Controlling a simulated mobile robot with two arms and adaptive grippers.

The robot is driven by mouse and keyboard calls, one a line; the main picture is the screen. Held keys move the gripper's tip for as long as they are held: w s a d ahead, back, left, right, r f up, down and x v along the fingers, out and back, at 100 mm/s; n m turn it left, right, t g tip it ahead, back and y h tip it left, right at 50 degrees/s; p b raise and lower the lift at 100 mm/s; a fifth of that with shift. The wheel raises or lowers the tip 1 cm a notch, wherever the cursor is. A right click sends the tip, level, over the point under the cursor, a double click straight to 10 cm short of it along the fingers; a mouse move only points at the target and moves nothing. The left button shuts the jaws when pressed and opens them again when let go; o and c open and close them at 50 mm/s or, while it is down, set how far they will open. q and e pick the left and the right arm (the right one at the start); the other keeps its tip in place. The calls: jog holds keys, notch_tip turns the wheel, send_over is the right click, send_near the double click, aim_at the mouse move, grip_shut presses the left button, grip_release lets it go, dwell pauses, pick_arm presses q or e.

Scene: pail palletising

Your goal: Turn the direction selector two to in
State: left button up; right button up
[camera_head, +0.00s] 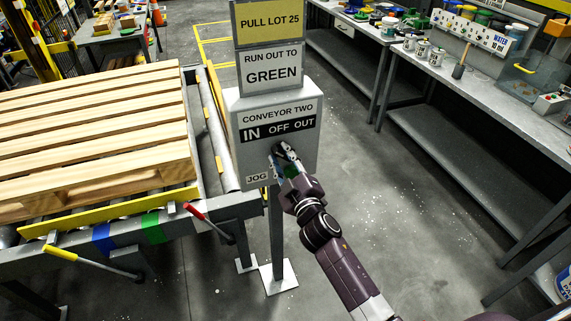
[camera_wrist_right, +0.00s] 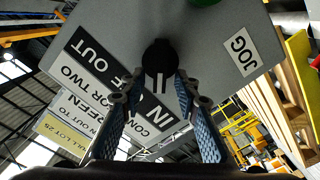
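The grey conveyor two box (camera_head: 240,140) stands on a post, with an IN OFF OUT strip (camera_head: 278,128) on its front. In the right wrist view the direction selector (camera_wrist_right: 160,56) is a round black knob. Its pale marks run down the picture, toward the IN side of the strip; I cannot tell the exact setting. My left gripper is out of view.
A green button (camera_head: 290,171) is close to the right gripper, and a JOG label (camera_head: 257,178) is at lower left of the box. A conveyor with a wooden pallet (camera_head: 90,130) is to the left. Workbenches (camera_head: 490,105) stand right, with open floor between.

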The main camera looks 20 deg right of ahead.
jog(key=s, duration=1.1)
jog(key=shift+s+d, duration=0.2)
jog(key=shift+s, duration=0.2)
jog(key=shift+f, duration=0.1)
jog(key=s+f+m+g+b, duration=0.1)
jog(key=s+f+g, duration=0.3)
jog(key=f, duration=0.9)
jog(key=s+f+m+g, duration=0.15)
jog(key=s+f, duration=0.35)
jog(key=f, duration=0.8)
jog(key=s+f+m+g+b, duration=0.1)
jog(key=s+f+g, duration=0.3)
jog(key=f, duration=1)
jog(key=s+d+f+m+g, duration=0.1)
jog(key=s+f+g, duration=0.1)
jog(key=s+f, duration=0.4)
jog(key=s+d+f+m+g, duration=0.1)
jog(key=s+f, duration=0.6)
jog(key=s, duration=1)
jog(key=s+d+f+m+g+b, duration=0.1)
jog(key=s+d+f+g, duration=0.1)
jog(key=s+f+g, duration=0.2)
jog(key=s+f, duration=0.3)
jog(key=s, duration=0.4)
jog(key=shift+s+d+h, duration=0.15)
jog(key=shift+s+h, duration=0.05)
jog(key=shift+h, duration=0.1)
jog(key=shift+f+m+g, duration=0.1)
jog(key=shift+m+g, duration=0.15)
